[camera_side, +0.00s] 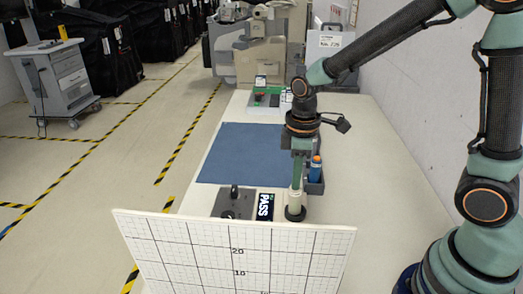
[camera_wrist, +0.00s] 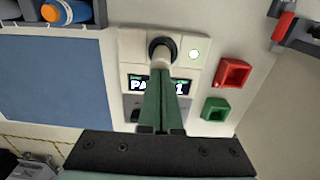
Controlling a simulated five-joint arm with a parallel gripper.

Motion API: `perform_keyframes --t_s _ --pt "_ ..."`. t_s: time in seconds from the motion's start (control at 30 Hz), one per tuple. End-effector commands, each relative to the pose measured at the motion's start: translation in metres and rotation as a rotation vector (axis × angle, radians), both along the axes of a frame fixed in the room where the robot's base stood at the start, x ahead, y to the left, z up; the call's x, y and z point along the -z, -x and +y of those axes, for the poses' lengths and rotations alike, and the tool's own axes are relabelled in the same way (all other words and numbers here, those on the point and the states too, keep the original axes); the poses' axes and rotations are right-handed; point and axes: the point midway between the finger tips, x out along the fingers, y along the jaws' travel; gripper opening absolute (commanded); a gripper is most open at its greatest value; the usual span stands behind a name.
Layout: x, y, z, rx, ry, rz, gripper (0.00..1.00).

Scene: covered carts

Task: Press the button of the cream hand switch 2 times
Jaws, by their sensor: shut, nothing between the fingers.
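The cream hand switch (camera_side: 295,203) stands upright with a black ring at its foot on the worktop. It also shows in the wrist view (camera_wrist: 163,60), its far end in a black ring. My gripper (camera_side: 297,184) points straight down over it, its green fingers shut and empty. In the wrist view my fingertips (camera_wrist: 163,74) line up with the near end of the switch and hide its button. I cannot tell whether they touch it.
A blue mat (camera_side: 238,152) lies behind. A grey rack (camera_side: 315,187) with a blue, orange-capped bottle (camera_side: 316,168) stands close right. A gridded white board (camera_side: 200,240) stands in front. The wrist view shows red (camera_wrist: 232,73) and green (camera_wrist: 215,109) square holders and a lit round lamp (camera_wrist: 194,54).

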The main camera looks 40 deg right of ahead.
Motion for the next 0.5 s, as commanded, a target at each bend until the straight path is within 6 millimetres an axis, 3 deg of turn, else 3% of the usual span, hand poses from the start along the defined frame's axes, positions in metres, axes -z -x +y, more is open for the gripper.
perform_keyframes --t_s 0.03,0.17,0.5 --pt "0.010 0.008 -0.001 0.000 0.004 0.028 0.00" --pt "0.000 0.006 -0.001 0.000 0.003 0.020 0.00" --pt "-0.071 -0.001 0.000 0.000 -0.001 -0.006 0.00"
